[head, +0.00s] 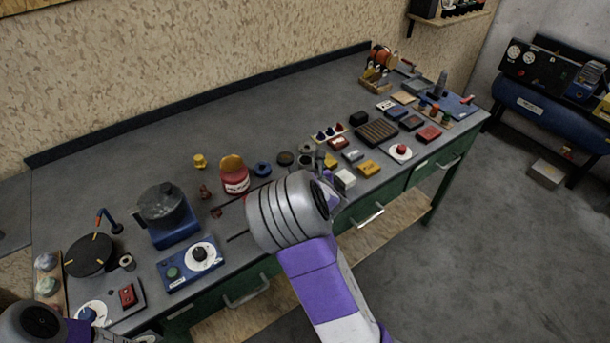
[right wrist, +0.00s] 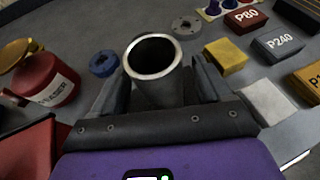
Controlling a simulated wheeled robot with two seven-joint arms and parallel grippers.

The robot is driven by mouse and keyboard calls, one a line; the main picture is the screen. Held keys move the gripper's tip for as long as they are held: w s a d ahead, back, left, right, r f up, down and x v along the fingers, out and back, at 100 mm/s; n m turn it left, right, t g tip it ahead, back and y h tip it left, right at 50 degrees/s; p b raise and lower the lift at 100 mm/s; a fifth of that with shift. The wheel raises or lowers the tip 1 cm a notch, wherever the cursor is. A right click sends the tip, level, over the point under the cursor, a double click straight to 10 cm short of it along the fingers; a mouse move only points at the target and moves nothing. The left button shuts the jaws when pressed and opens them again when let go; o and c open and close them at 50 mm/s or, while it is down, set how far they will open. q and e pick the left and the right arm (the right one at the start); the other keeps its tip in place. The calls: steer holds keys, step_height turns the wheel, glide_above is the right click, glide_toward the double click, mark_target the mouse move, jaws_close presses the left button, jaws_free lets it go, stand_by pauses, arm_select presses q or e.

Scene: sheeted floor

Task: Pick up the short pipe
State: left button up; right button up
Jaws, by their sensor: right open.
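The short pipe (right wrist: 152,58) is a grey metal tube with a bright rim and a dark hollow bore. It stands upright in the middle of the right wrist view, and its lower part is hidden by my gripper. My right gripper (right wrist: 160,82) is open, with one finger on each side of the pipe. I cannot tell whether either finger touches it. In the head view my right gripper (head: 327,188) is over the bench's front edge area, largely covered by my own wrist. My left arm shows only at the bottom left corner, with its fingers out of frame.
The grey bench (head: 150,140) is crowded along its front. Near the pipe are a red jar (right wrist: 48,88), a blue ring (right wrist: 103,63), a grey flange disc (right wrist: 186,27), a yellow block (right wrist: 225,55) and a white block (right wrist: 268,100). The bench's back strip is clear.

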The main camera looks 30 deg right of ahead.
steer(key=shift+x, duration=1.15)
steer(key=shift+r, duration=0.1)
steer(key=c, duration=1.3)
